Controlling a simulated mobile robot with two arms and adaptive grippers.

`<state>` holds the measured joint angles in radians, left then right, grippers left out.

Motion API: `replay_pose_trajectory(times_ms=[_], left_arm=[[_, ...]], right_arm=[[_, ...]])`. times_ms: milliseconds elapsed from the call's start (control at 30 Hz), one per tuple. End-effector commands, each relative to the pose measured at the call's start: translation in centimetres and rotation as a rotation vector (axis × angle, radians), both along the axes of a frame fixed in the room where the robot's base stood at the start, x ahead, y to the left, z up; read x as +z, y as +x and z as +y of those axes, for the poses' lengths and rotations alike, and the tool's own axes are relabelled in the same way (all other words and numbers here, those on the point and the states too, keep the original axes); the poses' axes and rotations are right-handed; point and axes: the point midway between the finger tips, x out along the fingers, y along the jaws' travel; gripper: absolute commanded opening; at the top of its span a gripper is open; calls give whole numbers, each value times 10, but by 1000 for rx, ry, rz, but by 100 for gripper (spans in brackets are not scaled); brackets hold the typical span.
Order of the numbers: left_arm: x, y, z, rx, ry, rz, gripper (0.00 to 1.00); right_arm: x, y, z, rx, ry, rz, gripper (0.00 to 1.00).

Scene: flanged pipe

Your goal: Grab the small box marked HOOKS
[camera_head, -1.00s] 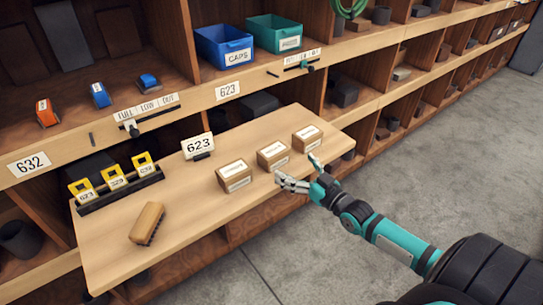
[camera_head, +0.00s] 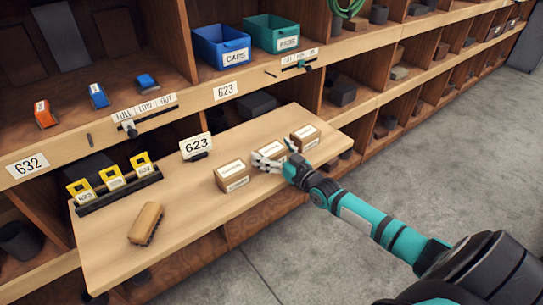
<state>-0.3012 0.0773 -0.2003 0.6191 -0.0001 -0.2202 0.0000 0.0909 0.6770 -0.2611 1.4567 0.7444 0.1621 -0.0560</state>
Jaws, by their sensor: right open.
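Three small cardboard boxes with white labels stand in a row on the pulled-out wooden board: a left box (camera_head: 232,175), a middle box (camera_head: 269,148) and a right box (camera_head: 306,136). The print on their labels is too small to read, so I cannot tell which one says HOOKS. My right gripper (camera_head: 277,154) is open at the middle box, one finger at its front left and the other near its right side, by the gap to the right box. The fingers partly hide the middle box's front. Whether they touch it I cannot tell. My left gripper is out of view.
The board (camera_head: 185,225) also carries a 623 sign (camera_head: 195,147), a brush (camera_head: 146,223) and a rack of yellow tags (camera_head: 116,184). Behind are shelves with a blue CAPS bin (camera_head: 222,47) and a teal bin (camera_head: 273,33). The board's front middle is clear.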

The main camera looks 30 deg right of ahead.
Motion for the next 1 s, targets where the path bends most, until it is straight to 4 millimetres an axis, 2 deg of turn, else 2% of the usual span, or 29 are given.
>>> replay_pose_trajectory(times_ms=[67, 467, 800, 867, 1000], left_arm=[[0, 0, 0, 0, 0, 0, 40], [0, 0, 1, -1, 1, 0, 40], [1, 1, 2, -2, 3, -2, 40], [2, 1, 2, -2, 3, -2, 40], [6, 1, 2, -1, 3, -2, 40]], right_arm=[[0, 0, 0, 0, 0, 0, 96], [0, 0, 0, 0, 0, 0, 44], [4, 0, 0, 0, -1, -3, 44], [10, 0, 0, 1, 0, -4, 44], [35, 0, 0, 0, 1, -8, 44]])
